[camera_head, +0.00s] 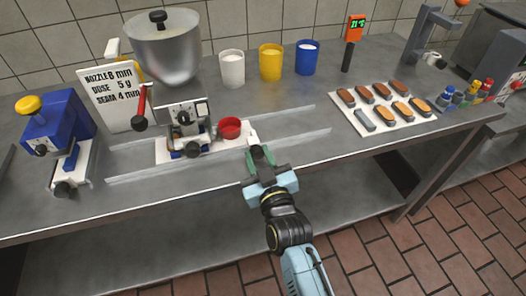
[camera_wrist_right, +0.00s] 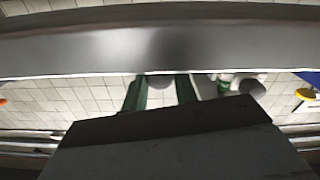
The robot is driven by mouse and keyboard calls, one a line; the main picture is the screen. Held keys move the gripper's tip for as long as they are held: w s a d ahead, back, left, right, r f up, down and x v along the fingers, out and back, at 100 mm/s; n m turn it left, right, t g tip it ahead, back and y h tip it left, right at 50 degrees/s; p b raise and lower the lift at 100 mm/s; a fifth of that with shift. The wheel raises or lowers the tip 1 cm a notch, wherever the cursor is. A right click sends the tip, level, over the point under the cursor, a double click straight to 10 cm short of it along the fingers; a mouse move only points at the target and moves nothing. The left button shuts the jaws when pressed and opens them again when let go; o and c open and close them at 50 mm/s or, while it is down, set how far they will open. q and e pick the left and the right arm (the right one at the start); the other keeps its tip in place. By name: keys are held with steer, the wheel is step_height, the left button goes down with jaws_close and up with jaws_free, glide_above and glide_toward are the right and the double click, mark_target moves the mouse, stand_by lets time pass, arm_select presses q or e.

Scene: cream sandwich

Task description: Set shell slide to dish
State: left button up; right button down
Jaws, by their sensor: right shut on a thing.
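The pale slide (camera_head: 238,143) lies low between two metal rails on the bench, beneath and right of the depositor machine. A red dish (camera_head: 230,128) stands at its back edge; I cannot tell whether it rests on the slide. My right gripper (camera_head: 259,157) reaches in from the front, its green fingers shut on the pale right end of the slide, which they partly hide. In the right wrist view the two green fingers (camera_wrist_right: 161,92) show with a small grey rounded thing between them. My left gripper is not in view.
The depositor with its steel hopper (camera_head: 164,50) and red lever (camera_head: 141,108) stands left of the dish. White, yellow and blue cups (camera_head: 270,63) stand behind. The rails (camera_head: 300,138) are bare right of my gripper.

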steer(key=shift+a, duration=0.1)
steer(key=c, duration=1.1)
jaws_free()
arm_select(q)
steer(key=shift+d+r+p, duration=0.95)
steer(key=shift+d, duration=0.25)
arm_select(e)
steer(key=v, duration=1.3)
steer(key=shift+s, duration=0.25)
